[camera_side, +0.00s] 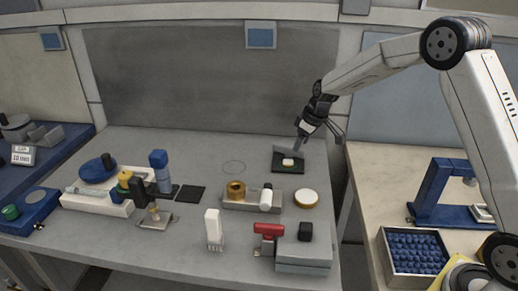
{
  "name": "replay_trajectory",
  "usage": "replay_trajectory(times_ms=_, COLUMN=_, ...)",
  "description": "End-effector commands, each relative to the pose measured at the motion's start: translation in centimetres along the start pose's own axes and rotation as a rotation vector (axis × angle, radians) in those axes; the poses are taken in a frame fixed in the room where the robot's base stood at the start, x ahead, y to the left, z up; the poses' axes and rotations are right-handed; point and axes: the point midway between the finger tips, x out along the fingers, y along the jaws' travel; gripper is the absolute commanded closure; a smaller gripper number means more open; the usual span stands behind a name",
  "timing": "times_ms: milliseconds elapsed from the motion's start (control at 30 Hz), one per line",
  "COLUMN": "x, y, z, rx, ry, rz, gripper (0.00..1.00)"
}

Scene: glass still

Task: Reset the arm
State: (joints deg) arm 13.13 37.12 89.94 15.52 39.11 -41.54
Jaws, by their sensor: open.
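My gripper (303,142) hangs from my arm over the back right of the grey bench (210,150). It points down and is open. Below its fingertips lies a dark square pad (280,167) with a small pale piece (290,162) on it. The fingertips are close above and right of that piece; I cannot tell from this view how far above. Nothing shows between the fingers.
A brass ring (235,189) and a white cylinder (266,198) stand on a grey block. A red-handled part (268,231) is in front. A blue frame (432,190) stands right.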

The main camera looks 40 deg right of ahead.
Motion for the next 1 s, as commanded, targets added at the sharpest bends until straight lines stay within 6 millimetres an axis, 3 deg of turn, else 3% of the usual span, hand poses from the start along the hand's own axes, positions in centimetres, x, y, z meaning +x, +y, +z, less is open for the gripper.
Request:
replay_trajectory(times_ms=367, x=-2.7, y=-7.1, z=6.3, rx=0.119, ry=-0.046, rz=0.043, gripper=0.38)
replay_trajectory(times_ms=600, x=-4.0, y=-11.2, z=11.4, rx=0.187, ry=-0.063, rz=0.068, gripper=0.38)
replay_trajectory(times_ms=1000, x=-5.4, y=-16.3, z=19.7, rx=0.277, ry=-0.072, rz=0.095, gripper=0.38)
